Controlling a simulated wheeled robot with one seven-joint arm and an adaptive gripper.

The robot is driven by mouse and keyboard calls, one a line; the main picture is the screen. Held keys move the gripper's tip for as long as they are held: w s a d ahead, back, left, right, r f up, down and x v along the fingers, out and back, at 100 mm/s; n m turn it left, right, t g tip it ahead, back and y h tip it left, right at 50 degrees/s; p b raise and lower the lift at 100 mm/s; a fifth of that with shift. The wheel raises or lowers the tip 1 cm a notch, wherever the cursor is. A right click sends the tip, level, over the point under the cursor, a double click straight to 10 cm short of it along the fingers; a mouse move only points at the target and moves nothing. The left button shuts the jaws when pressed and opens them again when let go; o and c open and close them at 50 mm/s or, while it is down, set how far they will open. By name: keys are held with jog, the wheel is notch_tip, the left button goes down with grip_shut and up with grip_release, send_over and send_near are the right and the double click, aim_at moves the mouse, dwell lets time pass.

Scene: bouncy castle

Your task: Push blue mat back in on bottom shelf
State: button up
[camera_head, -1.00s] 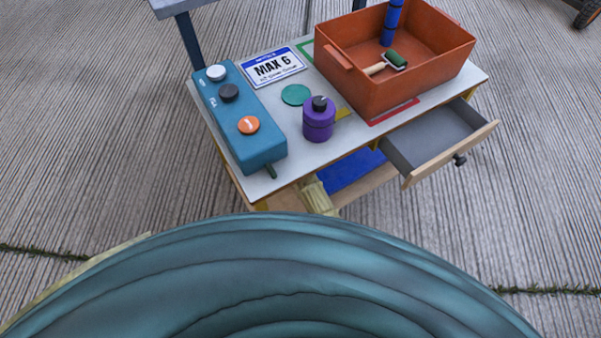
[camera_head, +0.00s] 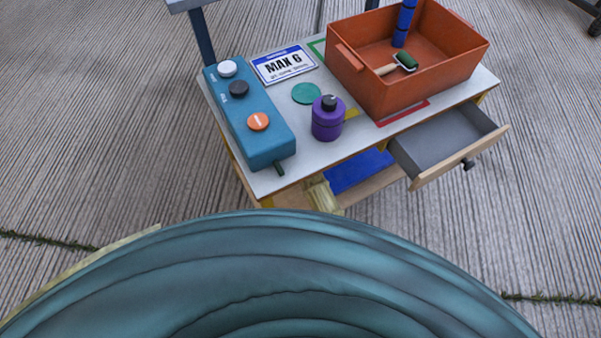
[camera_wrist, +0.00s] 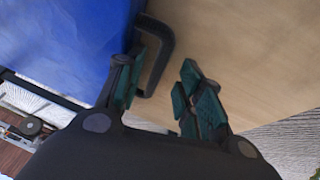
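The blue mat (camera_head: 357,171) lies on the bottom shelf (camera_head: 372,190) under the table, partly hidden by the tabletop. In the wrist view the blue mat (camera_wrist: 60,45) fills the upper left, beside a pale wooden surface (camera_wrist: 250,60). My gripper (camera_wrist: 165,75) is open, with teal pads and a gap between its fingers. A black curved handle-like piece (camera_wrist: 163,55) stands at the mat's edge, close to the left finger. I cannot tell whether they touch. My gripper is hidden in the head view.
The tabletop holds a blue button box (camera_head: 248,118), a purple bottle (camera_head: 327,118), a sign (camera_head: 283,66) and an orange crate (camera_head: 440,72). A drawer (camera_head: 455,150) stands open at the right. A pale yellowish thing (camera_head: 323,195) is beside the mat. Ribbed floor surrounds the table.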

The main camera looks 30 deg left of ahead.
jog(key=v, duration=1)
jog(key=shift+r, duration=0.3)
jog(key=shift+s, duration=0.15)
